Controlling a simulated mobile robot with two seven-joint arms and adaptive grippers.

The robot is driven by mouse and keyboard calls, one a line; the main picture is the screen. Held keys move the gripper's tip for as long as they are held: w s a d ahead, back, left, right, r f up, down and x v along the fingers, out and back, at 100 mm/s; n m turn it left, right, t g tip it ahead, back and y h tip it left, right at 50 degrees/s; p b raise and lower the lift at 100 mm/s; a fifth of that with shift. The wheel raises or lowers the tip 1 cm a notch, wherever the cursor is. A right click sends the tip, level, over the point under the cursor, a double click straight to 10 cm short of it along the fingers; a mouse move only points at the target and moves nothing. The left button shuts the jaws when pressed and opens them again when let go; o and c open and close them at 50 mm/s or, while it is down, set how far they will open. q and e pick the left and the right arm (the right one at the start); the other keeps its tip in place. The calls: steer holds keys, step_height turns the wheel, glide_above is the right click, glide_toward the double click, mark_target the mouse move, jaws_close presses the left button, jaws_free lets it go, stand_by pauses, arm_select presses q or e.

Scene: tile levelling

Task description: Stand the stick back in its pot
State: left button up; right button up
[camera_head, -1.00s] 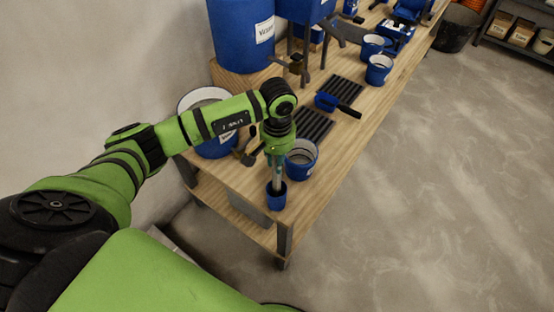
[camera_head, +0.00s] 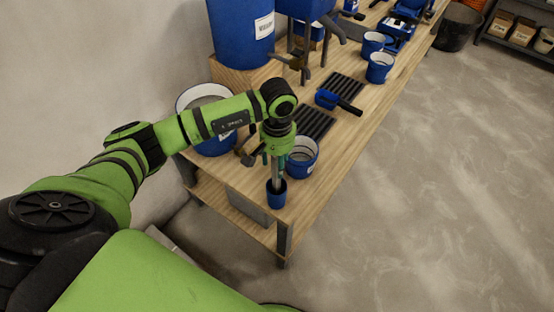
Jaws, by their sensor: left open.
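The small blue pot (camera_head: 276,195) stands near the front end of the wooden bench. A thin grey stick (camera_head: 276,172) stands upright with its lower end inside the pot. My left gripper (camera_head: 273,162) points straight down above the pot, around the upper part of the stick. Its jaws are open; whether a finger touches the stick is too small to tell. My right gripper is not in view.
A larger blue bucket (camera_head: 303,160) stands just right of the gripper. A wide blue tub (camera_head: 212,146) is behind my left arm. Black ribbed trays (camera_head: 314,124) and a blue-headed brush (camera_head: 328,99) lie farther back on the bench (camera_head: 318,182). The floor at right is clear.

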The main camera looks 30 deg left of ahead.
arm_select(q)
step_height(320, 180, up, 12)
steer(key=shift+r, duration=0.1)
stand_by(0.4)
steer(key=shift+d, duration=0.1)
stand_by(0.6)
